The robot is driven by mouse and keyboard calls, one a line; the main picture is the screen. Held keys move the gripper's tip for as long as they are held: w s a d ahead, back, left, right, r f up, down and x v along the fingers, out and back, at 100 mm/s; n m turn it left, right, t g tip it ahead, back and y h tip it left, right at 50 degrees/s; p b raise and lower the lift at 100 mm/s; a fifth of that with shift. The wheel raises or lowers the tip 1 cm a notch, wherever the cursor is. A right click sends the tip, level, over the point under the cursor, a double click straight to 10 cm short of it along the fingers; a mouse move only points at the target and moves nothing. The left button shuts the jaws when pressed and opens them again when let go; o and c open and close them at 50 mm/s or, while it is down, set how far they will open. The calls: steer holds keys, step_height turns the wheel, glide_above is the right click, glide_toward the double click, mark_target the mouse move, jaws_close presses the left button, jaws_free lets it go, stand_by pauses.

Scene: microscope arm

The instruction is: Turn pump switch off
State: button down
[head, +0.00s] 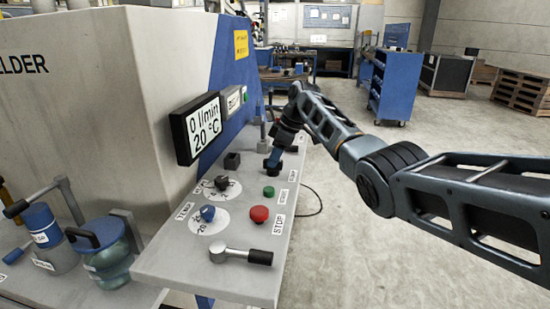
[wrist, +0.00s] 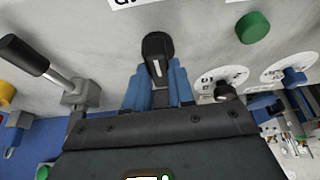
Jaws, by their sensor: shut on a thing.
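A black rotary switch with a white pointer line (wrist: 155,58) stands on the grey panel in the wrist view; I take it to be the pump switch. Its pointer runs roughly along my fingers. My gripper (wrist: 158,86) has its two blue fingers on either side of the switch, shut on it. In the head view my gripper (head: 275,157) reaches down to the far part of the panel. There the switch is mostly hidden by the fingers. The label at the top of the wrist view is cut off.
The panel (head: 165,262) also carries a green button (head: 268,191), a red stop button (head: 259,214), two dials and a black-handled lever (head: 240,256). A display (head: 197,127) reads 0 l/min and 20 °C. Another lever (wrist: 75,92) is left of my fingers in the wrist view.

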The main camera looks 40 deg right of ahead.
steer(key=c, duration=1)
jaws_free()
steer(key=shift+o, duration=0.2)
steer(key=shift+r, duration=0.1)
steer(key=v, duration=0.7)
steer(key=shift+r+b, duration=0.3)
steer(key=shift+s+d, duration=0.1)
steer(key=shift+s, duration=0.05)
